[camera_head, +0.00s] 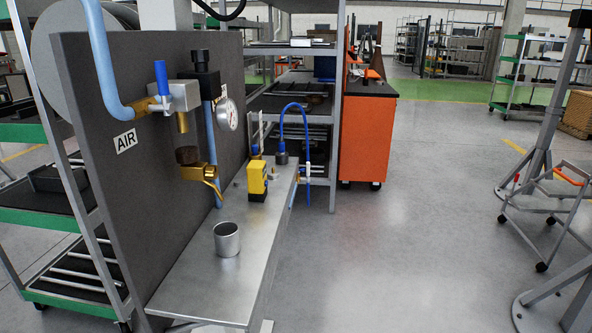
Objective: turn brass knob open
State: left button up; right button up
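A brass valve-like part with a knob or lever (204,174) hangs below the dark bowl of the air unit on the grey panel (150,185). I cannot tell its turn position. Above it is a grey metal block (182,96) with a blue handle (161,77), a brass fitting (143,106) on a pale blue hose and a black knob (201,60). A round white gauge (228,114) sits at its right. Neither of my grippers is in view.
A metal bench (190,276) below the panel carries an open metal cup (227,239) and a yellow device (257,180). A blue hose (294,106) arches at its far end. An orange cabinet (367,138) stands beyond.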

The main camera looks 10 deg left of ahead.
aim_at(212, 171)
jog(key=z, duration=0.35)
jog(key=i, duration=3.85)
jog(key=u, duration=4.65)
